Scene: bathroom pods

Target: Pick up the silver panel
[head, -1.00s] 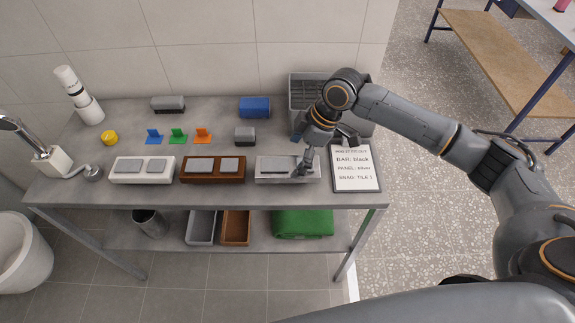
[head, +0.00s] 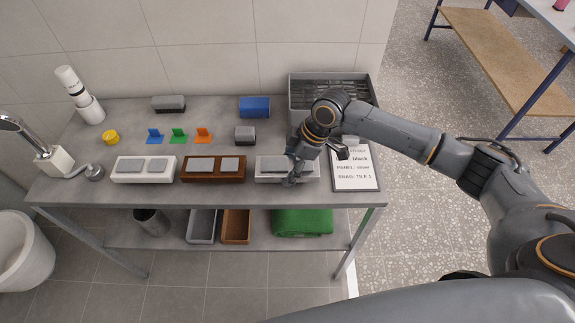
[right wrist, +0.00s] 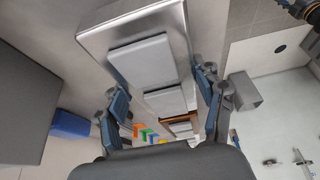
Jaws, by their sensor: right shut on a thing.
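The silver panel (head: 267,163) lies at the right end of the row of panels on the grey table, near its front edge. It carries grey tiles and is partly hidden by my right gripper (head: 292,178). In the right wrist view the panel (right wrist: 98,38) runs between the two fingers of my right gripper (right wrist: 163,100), and the gripper is shut on it. I cannot tell whether the panel is clear of the table. My left gripper is not in view.
A white panel (head: 119,176) and a brown panel (head: 213,179) stand left of it. A grey crate (head: 297,88) is behind and a card (head: 357,182) to the right. Blue, green and orange pieces, a blue block (head: 255,107) and grey blocks lie further back.

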